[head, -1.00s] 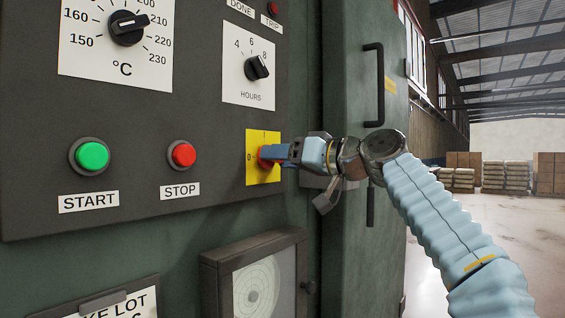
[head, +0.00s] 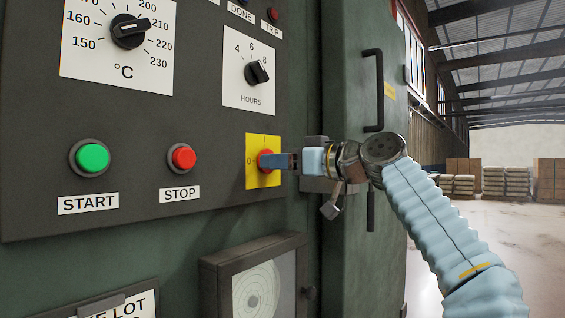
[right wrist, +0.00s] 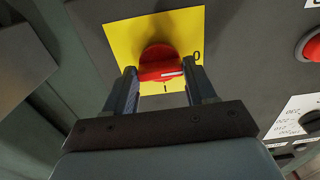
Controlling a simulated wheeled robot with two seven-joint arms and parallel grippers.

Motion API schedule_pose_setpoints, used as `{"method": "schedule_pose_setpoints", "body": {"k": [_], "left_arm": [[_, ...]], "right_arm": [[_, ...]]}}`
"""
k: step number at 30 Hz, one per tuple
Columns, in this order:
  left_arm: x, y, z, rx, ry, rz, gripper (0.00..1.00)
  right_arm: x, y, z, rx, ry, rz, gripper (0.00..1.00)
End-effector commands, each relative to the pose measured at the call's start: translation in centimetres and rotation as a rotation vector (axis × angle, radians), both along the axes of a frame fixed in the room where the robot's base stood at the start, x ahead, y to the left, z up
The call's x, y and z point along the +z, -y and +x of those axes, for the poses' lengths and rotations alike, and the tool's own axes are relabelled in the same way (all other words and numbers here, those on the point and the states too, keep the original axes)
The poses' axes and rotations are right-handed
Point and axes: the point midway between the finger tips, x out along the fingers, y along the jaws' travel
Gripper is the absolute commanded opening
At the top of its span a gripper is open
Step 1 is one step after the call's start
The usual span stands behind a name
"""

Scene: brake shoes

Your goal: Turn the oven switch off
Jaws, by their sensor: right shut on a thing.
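The oven switch is a round red knob (head: 265,160) on a yellow plate (head: 263,181) marked 0 at the left and I at the top. My right gripper (head: 276,161) reaches it from the right, its fingers at the knob. In the right wrist view the plate appears upside down, with 0 on the right. There the right gripper's fingers (right wrist: 160,76) stand on both sides of the red knob (right wrist: 158,58), shut on its raised grip. The white line on the grip points right, toward the 0 side. My left gripper is not in view.
A green START button (head: 92,157) and a red STOP button (head: 182,158) are left of the switch. An hours dial (head: 257,72) is above, a chart recorder (head: 257,285) below. A door with a tall handle (head: 378,90) stands to the right.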

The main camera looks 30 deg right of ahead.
Motion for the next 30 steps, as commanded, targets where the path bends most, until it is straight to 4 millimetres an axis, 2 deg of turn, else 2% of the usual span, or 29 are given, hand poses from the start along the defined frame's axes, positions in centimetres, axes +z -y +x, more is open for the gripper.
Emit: {"method": "schedule_pose_setpoints", "body": {"k": [3,4,8,16,20,23,30], "left_arm": [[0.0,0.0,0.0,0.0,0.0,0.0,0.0],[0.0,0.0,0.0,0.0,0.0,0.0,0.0],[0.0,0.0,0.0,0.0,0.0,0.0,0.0],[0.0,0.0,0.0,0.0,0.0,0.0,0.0],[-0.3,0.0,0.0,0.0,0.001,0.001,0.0],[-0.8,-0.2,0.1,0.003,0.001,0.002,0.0],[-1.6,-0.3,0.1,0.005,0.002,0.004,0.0]], "right_arm": [[-0.2,0.0,0.1,0.001,-0.005,-0.003,0.25],[-0.2,0.0,0.1,0.002,-0.005,-0.003,0.6],[-0.2,0.0,0.0,0.001,-0.003,-0.002,0.8],[-0.1,0.0,0.0,0.0,-0.002,-0.001,0.81],[-0.1,0.4,-0.9,-0.001,0.0,-0.001,0.81],[-0.2,1.1,-2.5,-0.004,0.001,-0.001,0.81],[-0.2,3.4,-8.0,-0.004,0.0,-0.001,0.81]]}}
